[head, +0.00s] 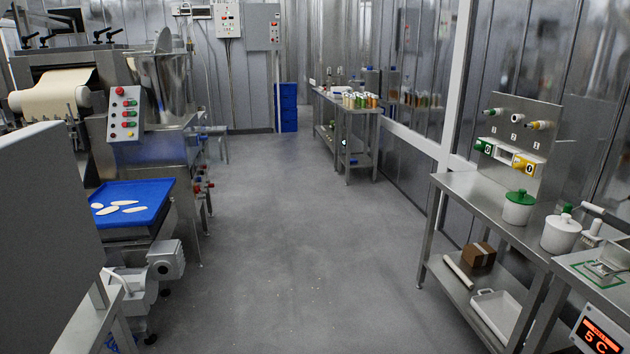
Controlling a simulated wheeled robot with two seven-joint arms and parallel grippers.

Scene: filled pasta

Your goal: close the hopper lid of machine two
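A steel hopper (168,88) sits on the pasta machine (150,150) at the left. A thin metal plate (163,41) stands up at its rim and looks like the hopper lid, raised; its hinge is too small to make out. A control panel (124,114) with coloured buttons is on the machine, left of the hopper. No number marking this as machine two is readable. Neither of my grippers is in view.
A blue tray (160,196) with several flat pasta pieces juts out at the left. A grey panel (45,240) blocks the near left. Steel tables (470,200) line the right wall. The grey floor (290,240) between is clear.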

